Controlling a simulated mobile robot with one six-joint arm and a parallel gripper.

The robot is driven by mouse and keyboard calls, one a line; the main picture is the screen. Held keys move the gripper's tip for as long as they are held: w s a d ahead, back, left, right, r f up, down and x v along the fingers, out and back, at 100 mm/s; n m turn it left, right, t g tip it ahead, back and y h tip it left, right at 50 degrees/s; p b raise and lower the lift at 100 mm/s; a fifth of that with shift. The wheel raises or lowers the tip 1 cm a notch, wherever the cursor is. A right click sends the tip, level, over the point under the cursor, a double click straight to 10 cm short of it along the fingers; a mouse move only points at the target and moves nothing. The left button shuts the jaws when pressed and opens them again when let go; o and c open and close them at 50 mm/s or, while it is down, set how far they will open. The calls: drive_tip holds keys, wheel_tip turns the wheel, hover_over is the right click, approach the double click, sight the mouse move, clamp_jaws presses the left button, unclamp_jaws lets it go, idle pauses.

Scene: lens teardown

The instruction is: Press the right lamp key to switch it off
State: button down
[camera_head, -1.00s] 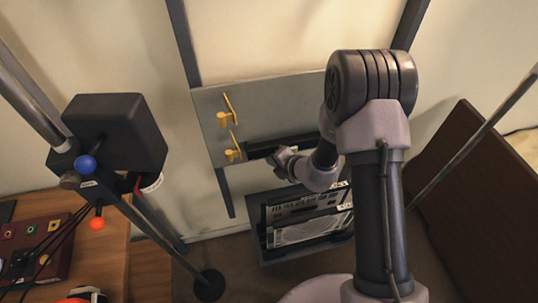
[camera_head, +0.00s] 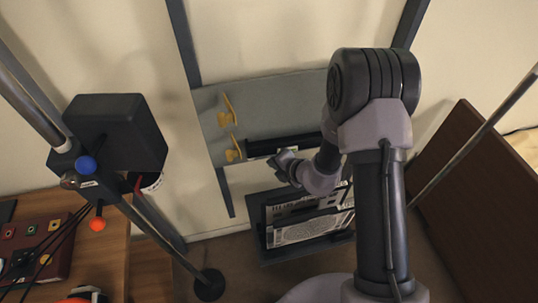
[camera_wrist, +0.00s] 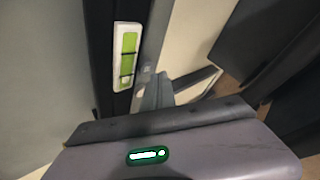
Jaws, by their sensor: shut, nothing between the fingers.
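My gripper (camera_head: 284,158) is shut and empty in the head view, at the lower edge of the grey wall panel (camera_head: 232,108), beside the dark bar (camera_head: 285,144). In the wrist view its narrow grey fingers (camera_wrist: 150,82) are together beside a dark upright. A white-framed green bubble level (camera_wrist: 127,56) is fixed there, left of the fingers and apart from them. I cannot make out the right lamp key in either view; my gripper and arm may hide it.
A rack (camera_head: 305,222) with printed plates stands below my gripper. A black box (camera_head: 118,132) on a stand with a blue knob (camera_head: 86,165) is at left. Yellow hooks (camera_head: 227,110) stick out of the panel. A brown board (camera_head: 480,185) leans at right.

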drive_tip(key=s+d, duration=0.1)
drive_tip(key=s, duration=0.4)
drive_tip(key=shift+s+d+b, duration=0.3)
drive_tip(key=shift+s+d, duration=0.05)
drive_tip(key=shift+s, duration=0.05)
